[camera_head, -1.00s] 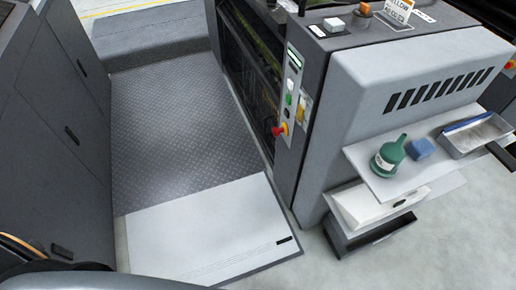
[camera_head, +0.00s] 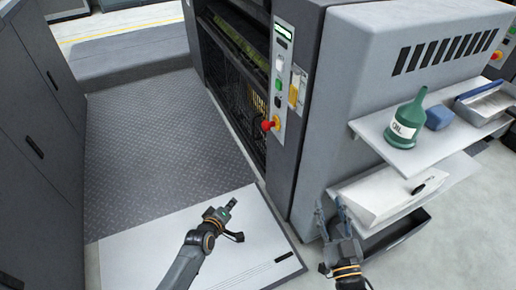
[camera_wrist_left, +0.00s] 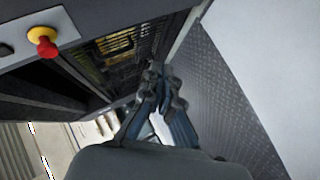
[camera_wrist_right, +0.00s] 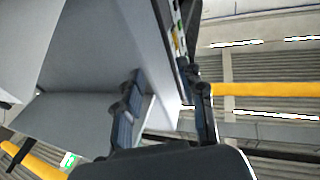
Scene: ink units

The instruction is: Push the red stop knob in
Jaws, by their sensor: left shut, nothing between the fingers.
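The red stop knob (camera_head: 270,124) sits on a yellow base low on the control panel (camera_head: 285,75) at the press's front corner. The knob also shows at the upper left of the left wrist view (camera_wrist_left: 42,40). My left gripper (camera_head: 231,204) is shut and empty, below and left of the knob, apart from it, above the pale floor plate. My right gripper (camera_head: 330,205) is open and empty, lower right of the knob, in front of the press side near the shelves. Its two fingers stand apart in the right wrist view (camera_wrist_right: 165,105).
The treadplate walkway (camera_head: 150,150) is clear.

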